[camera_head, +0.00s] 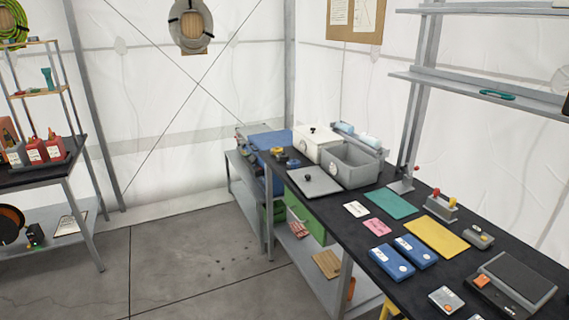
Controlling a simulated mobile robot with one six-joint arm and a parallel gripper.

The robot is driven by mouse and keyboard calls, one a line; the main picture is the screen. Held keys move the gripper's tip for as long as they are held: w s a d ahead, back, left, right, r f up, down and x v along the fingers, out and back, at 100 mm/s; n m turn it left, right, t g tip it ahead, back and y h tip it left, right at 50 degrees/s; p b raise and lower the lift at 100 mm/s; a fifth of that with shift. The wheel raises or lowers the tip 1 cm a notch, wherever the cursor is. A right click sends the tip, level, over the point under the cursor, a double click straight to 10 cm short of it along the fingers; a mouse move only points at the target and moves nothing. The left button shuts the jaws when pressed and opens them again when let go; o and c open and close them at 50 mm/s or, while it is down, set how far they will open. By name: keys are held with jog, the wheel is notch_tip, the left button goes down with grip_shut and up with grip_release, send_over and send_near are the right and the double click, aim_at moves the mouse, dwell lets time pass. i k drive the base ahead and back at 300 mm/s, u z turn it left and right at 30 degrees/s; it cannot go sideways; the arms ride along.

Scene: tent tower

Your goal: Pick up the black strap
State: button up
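I cannot make out a black strap for certain in the head view. A dark round coil or disc with an orange-brown middle (11,221) lies on the lower shelf at the far left, cut by the picture edge; I cannot tell what it is. Small black and yellow items (285,160) lie on the dark workbench (337,217) near its far left end, too small to tell apart. My gripper is not in view.
The workbench holds a white lidded box (315,142), a grey bin (352,165), blue cases (391,262), a yellow mat (436,237) and a dark scale-like device (517,280). A rack (42,178) stands at the left. The concrete floor (185,265) between them is clear.

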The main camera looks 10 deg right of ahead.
aim_at(281, 156)
jog(key=k, duration=0.35)
jog(key=u, duration=0.6)
jog(key=i, duration=0.8)
jog(key=u, duration=1)
jog(key=i, duration=1.75)
jog(key=z, duration=0.5)
jog(key=i, duration=0.75)
jog(key=z, duration=0.45)
